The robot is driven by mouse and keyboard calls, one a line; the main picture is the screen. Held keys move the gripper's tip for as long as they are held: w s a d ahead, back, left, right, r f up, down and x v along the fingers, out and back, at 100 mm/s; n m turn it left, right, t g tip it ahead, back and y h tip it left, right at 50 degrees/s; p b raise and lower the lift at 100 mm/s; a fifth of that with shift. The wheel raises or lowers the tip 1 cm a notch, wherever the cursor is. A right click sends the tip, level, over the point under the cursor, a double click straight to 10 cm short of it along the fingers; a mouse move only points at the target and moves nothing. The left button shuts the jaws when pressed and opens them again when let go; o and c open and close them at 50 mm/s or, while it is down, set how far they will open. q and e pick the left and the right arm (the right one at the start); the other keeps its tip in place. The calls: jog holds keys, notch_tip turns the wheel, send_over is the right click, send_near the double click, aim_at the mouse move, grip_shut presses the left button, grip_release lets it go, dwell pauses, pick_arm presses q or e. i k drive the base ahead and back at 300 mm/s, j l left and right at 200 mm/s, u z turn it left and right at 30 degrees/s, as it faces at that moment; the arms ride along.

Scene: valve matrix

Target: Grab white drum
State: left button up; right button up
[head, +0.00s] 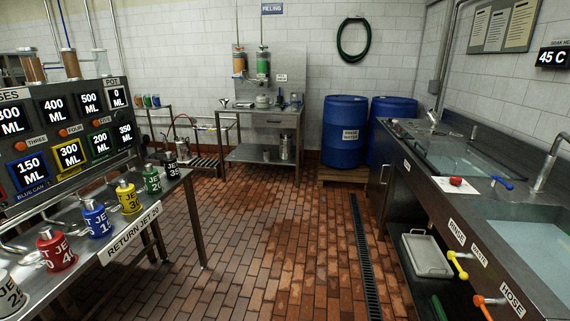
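A white drum (11,297) with dark lettering stands at the near end of the metal shelf on the left, partly cut off by the left edge of the head view. Red (56,252), blue (96,221), yellow (129,199) and green (152,181) drums stand in a row beyond it, with a dark one (172,167) at the far end. Neither of my grippers is in view.
The shelf (150,225) carries a "RETURN JET" label. A panel of number displays (70,155) rises behind the drums. Sinks (460,150) line the right side. Blue barrels (345,130) and a steel table (265,115) stand at the back. The brick floor (260,240) between is clear.

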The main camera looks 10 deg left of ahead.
aim_at(262, 101)
jog(key=i+u, duration=0.35)
jog(key=i, duration=4.6)
jog(key=i+j+z, duration=0.2)
jog(key=i, duration=0.35)
jog(key=i+j+z, duration=0.25)
jog(key=i, duration=0.25)
